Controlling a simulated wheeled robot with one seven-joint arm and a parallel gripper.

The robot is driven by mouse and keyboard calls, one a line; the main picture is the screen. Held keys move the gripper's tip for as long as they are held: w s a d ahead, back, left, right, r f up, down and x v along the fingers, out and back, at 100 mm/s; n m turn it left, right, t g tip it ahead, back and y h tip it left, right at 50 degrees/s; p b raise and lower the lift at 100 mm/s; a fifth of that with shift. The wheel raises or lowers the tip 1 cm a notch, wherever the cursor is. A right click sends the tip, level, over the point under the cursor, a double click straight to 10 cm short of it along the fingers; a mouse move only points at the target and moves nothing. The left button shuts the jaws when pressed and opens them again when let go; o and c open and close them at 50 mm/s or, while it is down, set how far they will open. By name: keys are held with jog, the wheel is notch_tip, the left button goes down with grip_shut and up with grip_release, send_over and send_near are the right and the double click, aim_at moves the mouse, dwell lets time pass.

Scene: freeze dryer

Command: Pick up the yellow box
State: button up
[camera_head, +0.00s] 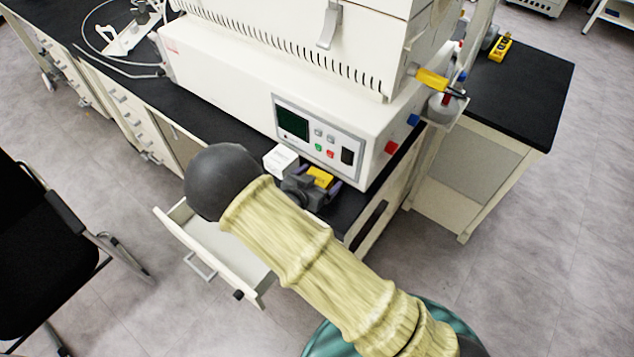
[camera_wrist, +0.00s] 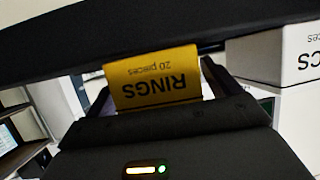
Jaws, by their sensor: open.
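The yellow box (camera_wrist: 155,85), marked "RINGS 20 pieces", shows in the wrist view between the fingers of my gripper (camera_wrist: 160,88). In the head view the yellow box (camera_head: 320,177) is on the black bench top, in front of the machine's control panel. My gripper (camera_head: 318,186) is around it there, with a finger on each side. The jaws are open, and I cannot tell whether either finger touches the box. Part of the box is hidden by my gripper.
A white box (camera_head: 280,160) stands just left of the yellow box, and also shows in the wrist view (camera_wrist: 275,55). The large white machine (camera_head: 235,82) stands close behind. An open drawer (camera_head: 215,240) juts out below the bench. Another yellow item (camera_head: 501,47) lies on the right bench.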

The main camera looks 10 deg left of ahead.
jog(key=shift+c, duration=0.4)
jog(key=c, duration=1)
jog(key=shift+r, duration=0.15)
notch_tip(320, 180, up, 28)
jog(key=shift+f+p, duration=0.1)
jog(key=shift+p, duration=0.75)
